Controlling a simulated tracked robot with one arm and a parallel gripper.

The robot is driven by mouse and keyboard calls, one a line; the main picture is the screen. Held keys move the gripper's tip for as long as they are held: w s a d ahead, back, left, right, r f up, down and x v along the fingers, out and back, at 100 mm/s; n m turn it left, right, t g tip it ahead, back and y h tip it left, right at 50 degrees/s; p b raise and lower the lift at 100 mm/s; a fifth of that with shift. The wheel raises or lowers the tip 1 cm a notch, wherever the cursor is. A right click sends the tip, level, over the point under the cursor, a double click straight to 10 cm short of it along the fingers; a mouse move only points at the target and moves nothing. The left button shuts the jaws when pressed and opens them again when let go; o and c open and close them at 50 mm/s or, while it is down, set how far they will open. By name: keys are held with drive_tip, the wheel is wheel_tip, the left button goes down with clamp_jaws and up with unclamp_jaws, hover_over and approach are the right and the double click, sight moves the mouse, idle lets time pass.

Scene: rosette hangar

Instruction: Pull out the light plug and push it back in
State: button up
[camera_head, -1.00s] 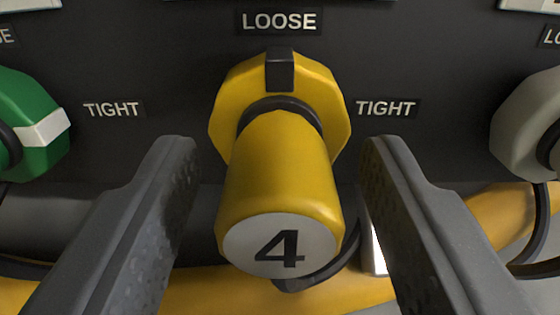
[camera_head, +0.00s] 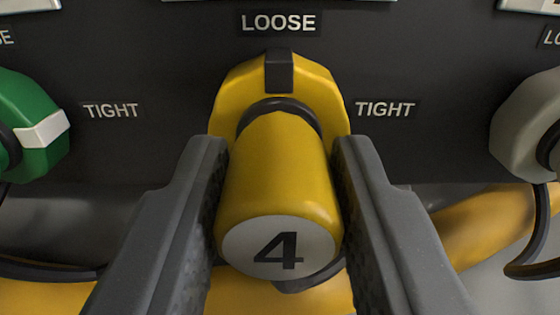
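A yellow plug (camera_head: 277,180) with a pale round end face marked 4 stands out from the dark panel in the middle of the view. A yellow faceted ring (camera_head: 318,92) surrounds its base, with a dark ring between them. The black mark on the faceted ring points up at the LOOSE label (camera_head: 279,22). My gripper (camera_head: 281,150) has one finger on each side of the plug. Both fingers are close against its sides and look closed on it. The plug is seated in the ring.
A green faceted connector (camera_head: 30,150) with a white mark is at the left edge. A grey one (camera_head: 525,130) is at the right edge. TIGHT labels (camera_head: 385,109) flank the yellow ring. Dark cables and a yellow curved surface (camera_head: 490,225) lie below the panel.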

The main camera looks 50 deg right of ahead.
sight(276, 253)
clamp_jaws()
drive_tip(key=shift+a, duration=0.1)
drive_tip(key=shift+p+v, duration=1.75)
drive_tip(key=shift+v, duration=1.2)
